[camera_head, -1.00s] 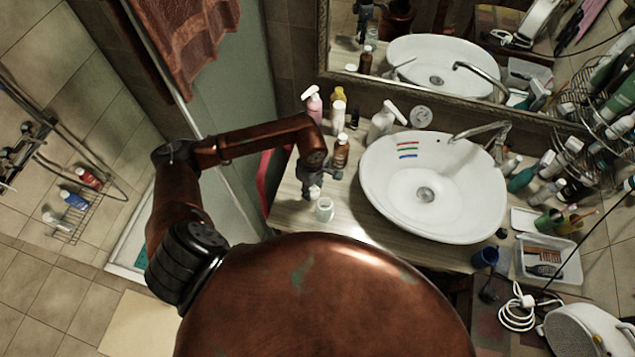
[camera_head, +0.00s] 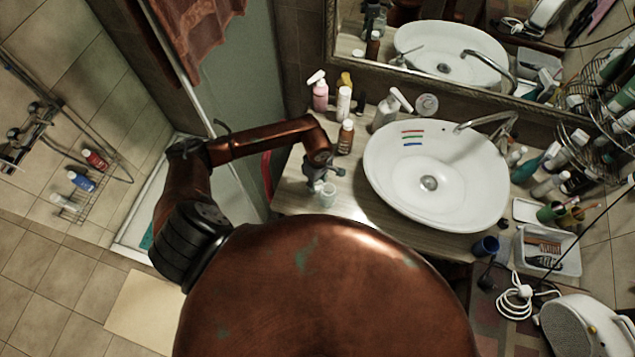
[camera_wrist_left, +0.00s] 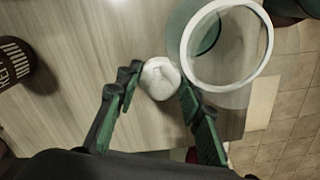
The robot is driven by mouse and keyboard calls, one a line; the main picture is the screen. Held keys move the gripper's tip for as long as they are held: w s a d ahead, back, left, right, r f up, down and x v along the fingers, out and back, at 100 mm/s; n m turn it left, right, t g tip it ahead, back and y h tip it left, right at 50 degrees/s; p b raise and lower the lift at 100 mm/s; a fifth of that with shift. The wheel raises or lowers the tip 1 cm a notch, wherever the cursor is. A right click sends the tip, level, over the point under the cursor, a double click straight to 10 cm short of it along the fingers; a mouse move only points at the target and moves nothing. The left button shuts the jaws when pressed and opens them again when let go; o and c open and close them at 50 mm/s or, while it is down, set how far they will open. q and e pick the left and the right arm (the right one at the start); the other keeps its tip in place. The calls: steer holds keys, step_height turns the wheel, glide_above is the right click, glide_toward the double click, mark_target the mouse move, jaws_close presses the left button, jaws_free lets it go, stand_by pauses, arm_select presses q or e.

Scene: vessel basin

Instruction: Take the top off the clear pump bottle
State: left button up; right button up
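My left gripper (camera_head: 319,184) is low over the counter, left of the basin. In the left wrist view, its green-padded fingers (camera_wrist_left: 157,93) stand on both sides of a small white rounded top (camera_wrist_left: 160,78). They are very close to it, but firm contact is not clear. The body under this top is hidden, so I cannot tell whether it belongs to the clear pump bottle. A clear open jar with a white rim (camera_wrist_left: 187,45) stands beside the right finger; it also shows in the head view (camera_head: 328,195). My right gripper is not in view.
A brown bottle (camera_head: 345,137) stands just behind the gripper. A pale pump bottle (camera_head: 386,113) and a pink one (camera_head: 320,94) stand further back. The white basin (camera_head: 400,185) lies to the right. Bare counter (camera_head: 355,208) lies between jar and basin.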

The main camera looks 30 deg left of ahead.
arm_select(q)
steer(key=o, duration=0.4)
arm_select(e)
steer(key=shift+a, duration=0.35)
arm_select(q)
steer(key=shift+r, duration=0.1)
arm_select(e)
steer(key=shift+s, duration=0.1)
arm_select(q)
steer(key=shift+r+p, duration=0.15)
steer(key=shift+p, duration=0.15)
step_height(320, 180, up, 12)
steer(key=b, duration=0.3)
arm_select(e)
steer(key=shift+s+d+f, duration=0.1)
steer(key=shift+d+f, duration=0.1)
steer(key=shift+f, duration=0.4)
steer(key=shift+d+f, duration=0.15)
steer(key=shift+f, duration=0.4)
steer(key=shift+a, duration=0.1)
